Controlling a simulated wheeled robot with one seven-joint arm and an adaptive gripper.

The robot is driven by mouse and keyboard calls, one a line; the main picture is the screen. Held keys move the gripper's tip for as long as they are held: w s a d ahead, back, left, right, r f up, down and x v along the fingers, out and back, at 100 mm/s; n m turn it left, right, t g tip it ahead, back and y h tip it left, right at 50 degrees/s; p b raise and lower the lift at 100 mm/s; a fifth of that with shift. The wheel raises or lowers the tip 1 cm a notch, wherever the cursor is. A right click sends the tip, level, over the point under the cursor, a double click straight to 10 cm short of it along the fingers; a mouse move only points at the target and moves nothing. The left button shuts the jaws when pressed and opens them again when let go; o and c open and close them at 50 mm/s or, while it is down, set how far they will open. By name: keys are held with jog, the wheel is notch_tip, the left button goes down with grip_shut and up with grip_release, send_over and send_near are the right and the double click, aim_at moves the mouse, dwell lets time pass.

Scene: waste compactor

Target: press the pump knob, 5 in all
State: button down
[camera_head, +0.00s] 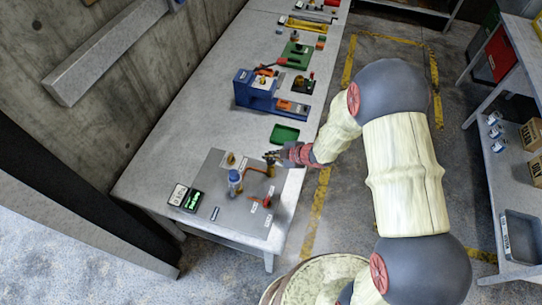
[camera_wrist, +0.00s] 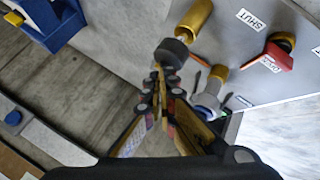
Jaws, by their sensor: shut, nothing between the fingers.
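The pump knob (camera_wrist: 172,52) is a dark round cap at the end of a brass cylinder (camera_wrist: 194,20) in the wrist view. My gripper (camera_wrist: 160,70) is shut and empty, with its fingertips right at the knob's edge. I cannot tell whether they touch it. In the head view my gripper (camera_head: 277,156) is beside the brass pump (camera_head: 271,169) at the far right of the grey panel (camera_head: 218,193), and the fingers partly cover the knob there.
A red valve handle (camera_wrist: 270,60) stands by a SHUT label. A green tray (camera_head: 285,134) and a blue machine (camera_head: 258,90) are farther back.

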jog(key=shift+s+f+b, duration=0.1)
jog(key=shift+f+b, duration=0.4)
jog(key=shift+f, duration=0.25)
dwell(0.4)
jog(key=shift+r, duration=0.15)
jog(key=shift+r+p, duration=1.9)
jog(key=shift+r, duration=0.35)
notch_tip(320, 180, up, 5)
jog(key=p, duration=0.4)
